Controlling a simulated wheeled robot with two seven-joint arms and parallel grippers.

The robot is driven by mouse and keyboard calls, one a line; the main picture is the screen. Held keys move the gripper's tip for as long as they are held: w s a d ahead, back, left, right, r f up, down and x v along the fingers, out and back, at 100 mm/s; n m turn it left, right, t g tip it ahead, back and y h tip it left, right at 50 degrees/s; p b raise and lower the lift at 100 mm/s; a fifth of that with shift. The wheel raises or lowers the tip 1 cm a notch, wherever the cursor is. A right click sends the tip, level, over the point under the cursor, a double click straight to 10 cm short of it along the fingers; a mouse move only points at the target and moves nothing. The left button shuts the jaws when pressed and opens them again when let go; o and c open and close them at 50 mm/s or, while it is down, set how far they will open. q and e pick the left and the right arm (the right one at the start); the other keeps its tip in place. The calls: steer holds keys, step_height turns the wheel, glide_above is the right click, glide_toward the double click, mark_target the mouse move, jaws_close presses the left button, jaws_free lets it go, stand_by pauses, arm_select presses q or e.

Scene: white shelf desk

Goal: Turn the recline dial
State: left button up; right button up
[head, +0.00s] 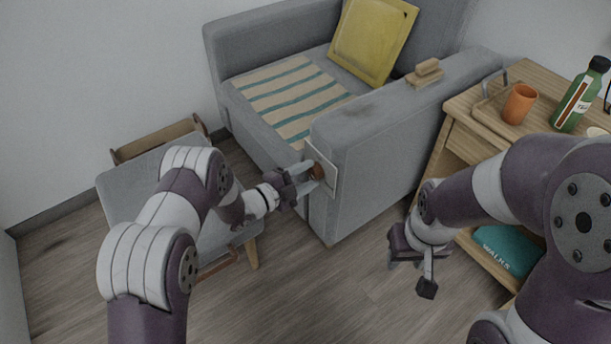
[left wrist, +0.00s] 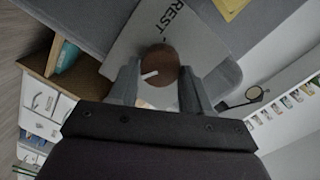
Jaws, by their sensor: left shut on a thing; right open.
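The recline dial (head: 318,171) is a round brown knob on a pale plate (head: 331,184) at the front of the grey armchair's near arm. In the left wrist view the dial (left wrist: 160,65) shows a white pointer mark, and the plate (left wrist: 203,43) carries lettering that reads "REST". My left gripper (head: 309,178) is at the dial, with its fingers (left wrist: 158,88) on either side of it, shut on it. My right gripper (head: 411,272) is open and empty, hanging over the floor right of the armchair.
The grey armchair (head: 385,135) holds a striped cloth (head: 290,97), a yellow cushion (head: 372,40) and a wooden brush-like block (head: 427,72). A wooden side table (head: 466,120) at right bears an orange cup (head: 519,103) and a green bottle (head: 581,95). A grey footstool (head: 125,190) stands at left.

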stand_by(0.3)
arm_select(q)
steer(key=o, duration=1.1)
steer(key=shift+c, duration=0.2)
steer(key=p+v, duration=0.4)
steer(key=v, duration=0.8)
steer(key=shift+s+a+p, duration=0.2)
steer(key=shift+s+p, duration=0.05)
steer(key=shift+p, duration=0.05)
steer(key=shift+w, duration=0.1)
